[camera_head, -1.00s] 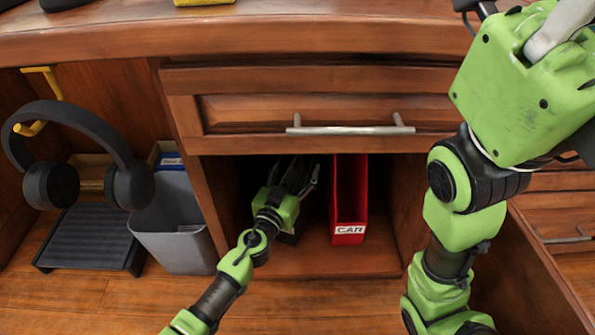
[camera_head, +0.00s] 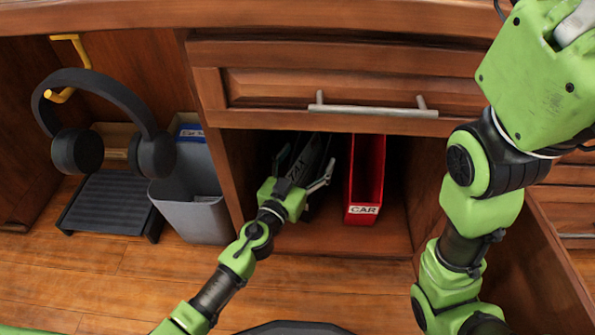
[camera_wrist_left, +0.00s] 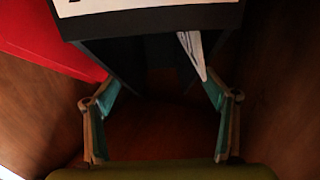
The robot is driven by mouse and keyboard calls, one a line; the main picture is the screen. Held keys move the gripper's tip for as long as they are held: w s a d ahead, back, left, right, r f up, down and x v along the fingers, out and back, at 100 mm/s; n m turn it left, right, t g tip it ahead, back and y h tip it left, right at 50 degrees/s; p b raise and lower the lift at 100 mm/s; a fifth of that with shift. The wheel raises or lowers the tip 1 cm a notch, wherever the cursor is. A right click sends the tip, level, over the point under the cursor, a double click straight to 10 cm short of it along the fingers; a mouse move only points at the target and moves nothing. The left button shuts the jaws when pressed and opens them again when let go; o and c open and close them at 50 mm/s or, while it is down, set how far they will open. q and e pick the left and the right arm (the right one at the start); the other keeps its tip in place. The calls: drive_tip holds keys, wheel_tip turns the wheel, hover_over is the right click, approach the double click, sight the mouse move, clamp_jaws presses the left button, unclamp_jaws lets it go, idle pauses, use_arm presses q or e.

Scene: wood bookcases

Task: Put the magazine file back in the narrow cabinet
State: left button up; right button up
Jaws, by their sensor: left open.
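The narrow cabinet (camera_head: 330,239) is the open compartment below a drawer. A black magazine file (camera_head: 306,158) with a white label, seemingly TAX, stands inside toward the left, partly hidden by my gripper and shadow. In the left wrist view the black file (camera_wrist_left: 160,22) shows its label edge and some papers. My left gripper (camera_head: 304,174) is open at the front of the black file, its fingers spread to either side. In the left wrist view the space between the fingertips (camera_wrist_left: 160,95) holds nothing gripped. My right gripper is out of view.
A red file (camera_head: 366,180) labelled CAR stands right of the black one. An open door (camera_head: 548,255) is at the right, behind my right arm. Headphones (camera_head: 104,120), a grey bin (camera_head: 192,200) and a black stand (camera_head: 112,204) are left of the cabinet.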

use_arm(q)
drive_tip(key=v, duration=0.7)
drive_tip(key=shift+r, duration=0.1)
